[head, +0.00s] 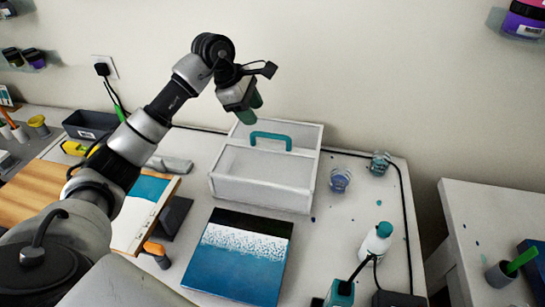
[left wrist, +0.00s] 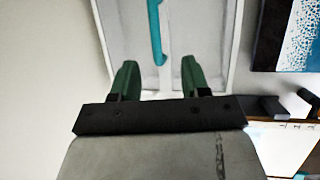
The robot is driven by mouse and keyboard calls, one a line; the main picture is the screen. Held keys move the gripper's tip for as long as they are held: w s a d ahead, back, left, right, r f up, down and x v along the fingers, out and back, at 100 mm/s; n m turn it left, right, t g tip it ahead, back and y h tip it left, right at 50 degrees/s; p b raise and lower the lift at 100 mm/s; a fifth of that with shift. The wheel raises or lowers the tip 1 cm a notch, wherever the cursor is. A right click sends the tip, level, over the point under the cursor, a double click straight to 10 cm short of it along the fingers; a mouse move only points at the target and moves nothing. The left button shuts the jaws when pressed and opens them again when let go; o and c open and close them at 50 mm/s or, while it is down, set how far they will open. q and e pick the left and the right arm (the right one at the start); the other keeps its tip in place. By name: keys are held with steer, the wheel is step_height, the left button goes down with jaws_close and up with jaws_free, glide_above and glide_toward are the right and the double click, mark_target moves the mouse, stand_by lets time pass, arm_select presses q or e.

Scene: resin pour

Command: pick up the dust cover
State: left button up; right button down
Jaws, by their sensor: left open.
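The dust cover (head: 258,191) is a pale, box-shaped cover with a teal handle (head: 271,136) on top. It stands on the white table against the wall side. My left gripper (head: 250,108) is open and empty, above the back left part of the cover and apart from the handle. In the left wrist view, the two green fingers (left wrist: 158,75) are spread, with the cover (left wrist: 205,30) and its teal handle (left wrist: 156,32) beyond them. My right gripper is not in view.
A blue and white painted panel (head: 238,262) lies in front of the cover. Two small cups (head: 340,179) (head: 380,163) and a white bottle with a teal cap (head: 376,244) stand to its right. A black cable (head: 408,215) runs along the table's right edge. A grey block (head: 172,164) lies left.

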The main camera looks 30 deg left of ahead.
arm_select(q)
steer(key=p, duration=0.2)
glide_above(271, 136)
steer(key=s+a, duration=0.2)
steer(key=f, duration=0.4)
steer(key=shift+w+a+f, duration=0.1)
steer(key=shift+w+f, duration=0.05)
steer(key=shift+w, duration=0.1)
steer(key=shift+w+d+f, duration=0.1)
steer(key=shift+d+f, duration=0.1)
steer(key=shift+f, duration=0.3)
steer(key=x, duration=0.1)
steer(key=p+x, duration=0.1)
steer(key=x, duration=0.1)
steer(key=p+x, duration=0.1)
steer(key=shift+w+f, duration=0.2)
steer(key=shift+w, duration=0.15)
steer(key=shift+d+f, duration=0.1)
steer(key=shift+f, duration=0.2)
steer(key=shift+c, duration=0.3)
jaws_close()
steer(key=shift+w, duration=0.1)
